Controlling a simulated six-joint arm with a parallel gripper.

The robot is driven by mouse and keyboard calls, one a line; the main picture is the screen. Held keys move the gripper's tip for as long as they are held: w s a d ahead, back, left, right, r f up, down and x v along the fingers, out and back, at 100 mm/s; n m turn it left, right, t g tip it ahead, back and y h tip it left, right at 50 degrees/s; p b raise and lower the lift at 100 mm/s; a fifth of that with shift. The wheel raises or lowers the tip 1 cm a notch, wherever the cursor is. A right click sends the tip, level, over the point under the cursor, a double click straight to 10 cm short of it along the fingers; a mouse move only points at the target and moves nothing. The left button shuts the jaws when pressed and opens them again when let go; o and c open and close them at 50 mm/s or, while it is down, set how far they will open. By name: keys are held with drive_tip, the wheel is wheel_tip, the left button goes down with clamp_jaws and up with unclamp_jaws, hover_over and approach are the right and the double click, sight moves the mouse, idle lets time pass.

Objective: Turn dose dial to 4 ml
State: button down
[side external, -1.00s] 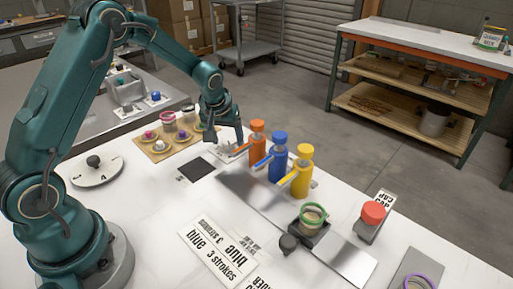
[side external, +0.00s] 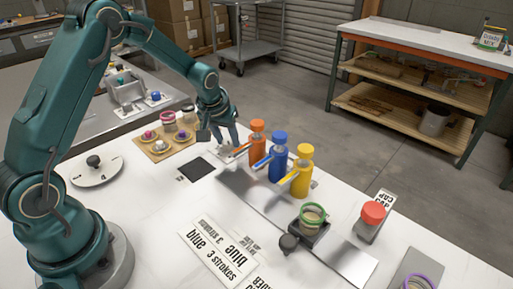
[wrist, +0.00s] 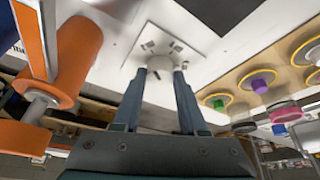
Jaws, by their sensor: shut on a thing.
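The dose dial is a pale round knob (wrist: 159,62) on a white square plate (wrist: 187,30) with small dark marks. I cannot read the marks or tell which value the dial points to. My gripper (wrist: 160,72) points down at the plate, with its two blue-grey fingers shut on the knob, one on each side. In the side view my gripper (side external: 229,146) is low over the table beside the orange bottle, and the dial is mostly hidden there.
Orange (side external: 257,143), blue (side external: 278,163) and yellow (side external: 302,177) pump bottles stand close to the right of my gripper. A wooden board (side external: 157,155) with coloured knobs lies to the left. A black square pad (side external: 196,168) lies in front.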

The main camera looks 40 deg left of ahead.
drive_tip(key=m+h, duration=0.1)
drive_tip(key=m, duration=0.1)
drive_tip(key=m+h, duration=0.1)
drive_tip(key=m, duration=0.2)
drive_tip(key=shift+s+a, duration=0.15)
drive_tip(key=shift+a, duration=0.05)
drive_tip(key=shift+a+m+h, duration=0.1)
drive_tip(key=shift+m+h, duration=0.4)
drive_tip(key=shift+m, duration=0.9)
drive_tip(key=shift+m+h, duration=0.5)
drive_tip(key=shift+m, duration=0.9)
drive_tip(key=shift+c, duration=2.2)
unclamp_jaws()
drive_tip(key=shift+r, duration=0.1)
drive_tip(key=shift+v, duration=2.45)
